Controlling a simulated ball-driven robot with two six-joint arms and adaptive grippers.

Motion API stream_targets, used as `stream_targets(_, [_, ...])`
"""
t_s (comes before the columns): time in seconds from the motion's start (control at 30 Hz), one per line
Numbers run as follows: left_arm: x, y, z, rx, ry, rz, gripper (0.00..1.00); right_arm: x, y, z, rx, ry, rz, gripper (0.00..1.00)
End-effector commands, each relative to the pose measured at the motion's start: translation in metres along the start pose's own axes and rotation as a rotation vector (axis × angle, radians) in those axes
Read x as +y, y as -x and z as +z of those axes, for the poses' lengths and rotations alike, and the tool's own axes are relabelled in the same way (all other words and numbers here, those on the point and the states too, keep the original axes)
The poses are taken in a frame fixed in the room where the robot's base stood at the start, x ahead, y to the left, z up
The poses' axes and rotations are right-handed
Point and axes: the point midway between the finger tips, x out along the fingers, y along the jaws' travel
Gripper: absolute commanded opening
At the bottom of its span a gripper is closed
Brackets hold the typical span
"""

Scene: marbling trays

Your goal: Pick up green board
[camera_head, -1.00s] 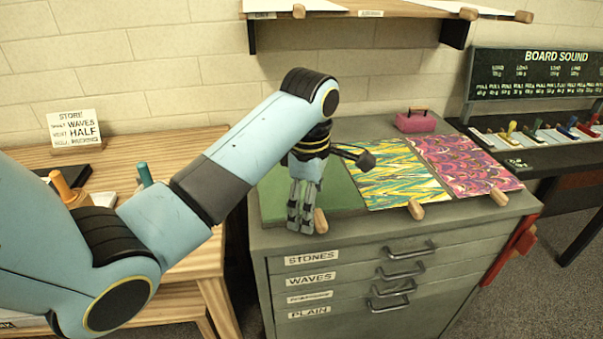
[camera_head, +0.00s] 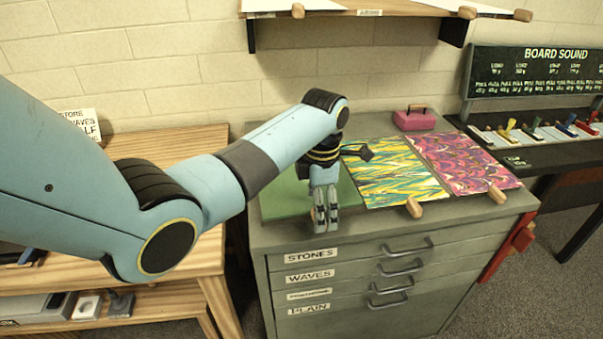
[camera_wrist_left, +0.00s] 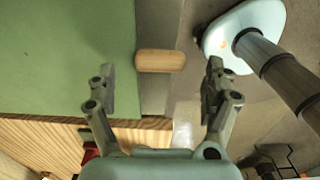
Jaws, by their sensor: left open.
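The green board (camera_head: 284,197) lies flat at the left end of the grey cabinet top (camera_head: 440,213). My left arm covers part of it. The left gripper (camera_wrist_left: 161,76) is open, with one finger on each side of the handle and a gap on both sides. My right gripper is not in view.
A yellow-green patterned board (camera_head: 392,172) and a pink-purple patterned board (camera_head: 462,163) lie to the right, with handles at the front. A wooden table (camera_head: 185,137) is at the left; a shelf (camera_head: 385,11) hangs above.

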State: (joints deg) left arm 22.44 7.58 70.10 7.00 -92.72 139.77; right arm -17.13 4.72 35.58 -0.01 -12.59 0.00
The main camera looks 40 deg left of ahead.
Motion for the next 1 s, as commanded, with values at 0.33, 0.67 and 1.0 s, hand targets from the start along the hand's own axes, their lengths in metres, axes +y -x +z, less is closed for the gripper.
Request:
stream_targets(0.33, [0.0, -0.02, 0.001, -0.002, -0.001, 0.001, 0.85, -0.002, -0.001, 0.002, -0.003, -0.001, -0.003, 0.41])
stream_targets(0.67, [0.0, -0.02, 0.001, -0.001, -0.001, 0.001, 0.49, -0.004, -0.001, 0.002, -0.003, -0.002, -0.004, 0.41])
stream_targets(1.0, [0.0, -0.019, 0.001, -0.001, -0.001, 0.002, 0.22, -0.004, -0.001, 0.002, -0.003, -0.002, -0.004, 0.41])
